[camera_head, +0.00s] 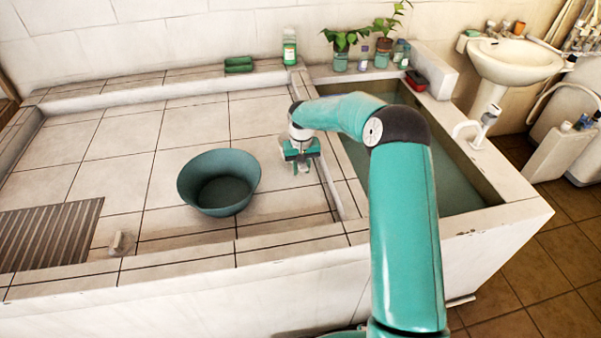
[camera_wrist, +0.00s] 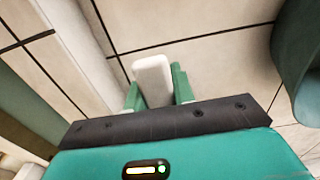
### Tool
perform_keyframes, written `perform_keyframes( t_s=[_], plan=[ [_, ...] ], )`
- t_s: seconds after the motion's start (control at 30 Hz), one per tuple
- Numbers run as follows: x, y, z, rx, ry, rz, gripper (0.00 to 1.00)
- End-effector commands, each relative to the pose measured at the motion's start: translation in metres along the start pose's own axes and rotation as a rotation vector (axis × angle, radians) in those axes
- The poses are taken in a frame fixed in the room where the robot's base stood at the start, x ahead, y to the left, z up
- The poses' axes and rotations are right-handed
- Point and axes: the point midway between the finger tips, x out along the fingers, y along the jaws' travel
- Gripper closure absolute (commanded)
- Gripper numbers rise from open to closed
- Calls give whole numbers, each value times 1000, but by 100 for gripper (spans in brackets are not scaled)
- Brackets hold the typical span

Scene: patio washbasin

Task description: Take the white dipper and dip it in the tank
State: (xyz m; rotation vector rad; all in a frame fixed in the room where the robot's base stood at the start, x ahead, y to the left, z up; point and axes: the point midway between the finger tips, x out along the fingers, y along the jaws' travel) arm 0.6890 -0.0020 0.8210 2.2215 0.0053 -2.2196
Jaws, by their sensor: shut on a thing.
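My gripper (camera_wrist: 153,92) points down over the tiled basin, just left of the low wall beside the tank. It also shows in the head view (camera_head: 300,165). Its two green fingers are shut on the white dipper (camera_wrist: 153,75), of which only a pale, rounded, handle-like part shows between them. The rest of the dipper is hidden, and in the head view I cannot make it out clearly. The tank (camera_head: 463,190) is the rectangular, water-filled trough to the right of my gripper, partly covered by my arm.
A dark green bowl (camera_head: 218,182) stands left of my gripper, and its edge shows in the wrist view (camera_wrist: 300,60). Potted plants (camera_head: 384,45) and bottles line the back ledge. A green bottle (camera_head: 289,48) stands there too. A white hooked fixture (camera_head: 474,132) sits on the tank's right rim.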

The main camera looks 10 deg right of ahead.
Motion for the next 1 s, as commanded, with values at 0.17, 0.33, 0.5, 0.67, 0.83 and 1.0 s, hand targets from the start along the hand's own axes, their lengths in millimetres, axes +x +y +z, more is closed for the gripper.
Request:
perform_keyframes(
  t_s=[0.17, 0.33, 0.5, 0.67, 0.83, 1.0],
  plan=[
    [-38, 32, 13, 7, 2, 5, 100],
    [-65, 67, 29, 9, 0, 5, 100],
    [-82, 100, 44, 7, 0, 3, 100],
    [-90, 119, 53, 6, 0, 3, 100],
    [-93, 125, 56, 3, -1, 1, 100],
    [-93, 126, 56, 3, -1, 2, 100]
  ],
)
